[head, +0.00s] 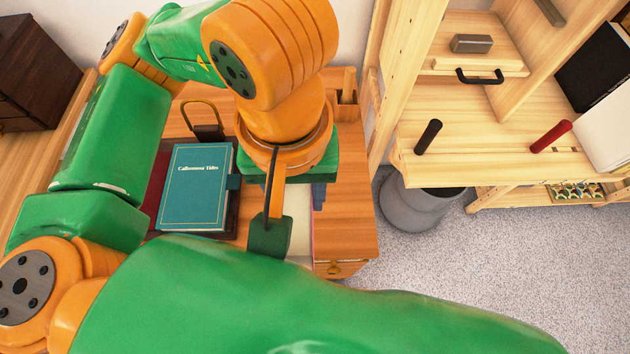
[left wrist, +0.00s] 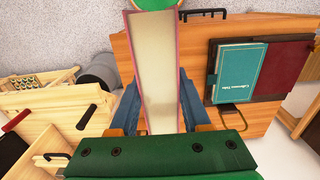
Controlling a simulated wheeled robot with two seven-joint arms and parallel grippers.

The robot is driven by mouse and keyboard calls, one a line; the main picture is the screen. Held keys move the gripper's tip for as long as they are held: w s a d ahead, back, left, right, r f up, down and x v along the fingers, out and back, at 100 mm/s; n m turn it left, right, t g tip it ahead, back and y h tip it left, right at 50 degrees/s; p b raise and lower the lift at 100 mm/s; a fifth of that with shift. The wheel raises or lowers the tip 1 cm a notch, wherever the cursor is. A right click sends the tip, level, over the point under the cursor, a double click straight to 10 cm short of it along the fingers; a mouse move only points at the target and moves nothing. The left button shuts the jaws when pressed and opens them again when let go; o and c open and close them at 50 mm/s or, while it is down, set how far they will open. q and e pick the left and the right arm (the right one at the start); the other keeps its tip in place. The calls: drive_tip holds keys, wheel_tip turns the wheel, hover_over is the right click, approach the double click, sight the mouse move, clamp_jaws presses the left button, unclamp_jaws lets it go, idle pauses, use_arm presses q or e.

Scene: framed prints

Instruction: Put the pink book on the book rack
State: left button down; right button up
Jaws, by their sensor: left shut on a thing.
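My left gripper (left wrist: 158,98) is shut on the pink book (left wrist: 152,60). In the left wrist view its blue fingers press on both sides, and the pale page edges show between thin pink cover edges. In the head view, the arm points down over the wooden desk (head: 345,225). There only a pale strip and a pink edge of the book (head: 313,240) show beside the blue fingers (head: 319,195); the rest is hidden by my arm. I cannot tell for sure which piece is the book rack; a small slotted wooden piece (head: 346,88) stands at the desk's back. My right gripper is not seen.
A teal book (head: 196,188) lies on a dark board or book, with a maroon one (left wrist: 285,68) beside it. A bronze loop (head: 202,118) stands behind it. Right of the desk are a grey bin (head: 420,205) and a pale wooden shelf unit (head: 480,150) with pegs. Carpet lies between.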

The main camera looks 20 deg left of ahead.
use_arm(q)
drive_tip(key=w+a+f+p, duration=0.1)
drive_tip(key=w+a+f, duration=0.2)
drive_tip(key=w+f, duration=0.3)
drive_tip(key=w+a+f+p, duration=0.1)
drive_tip(key=w+a+f, duration=0.2)
drive_tip(key=w+f, duration=0.3)
drive_tip(key=shift+f, duration=0.6)
drive_tip(key=shift+c, duration=1.8)
unclamp_jaws()
drive_tip(key=shift+r, duration=0.1)
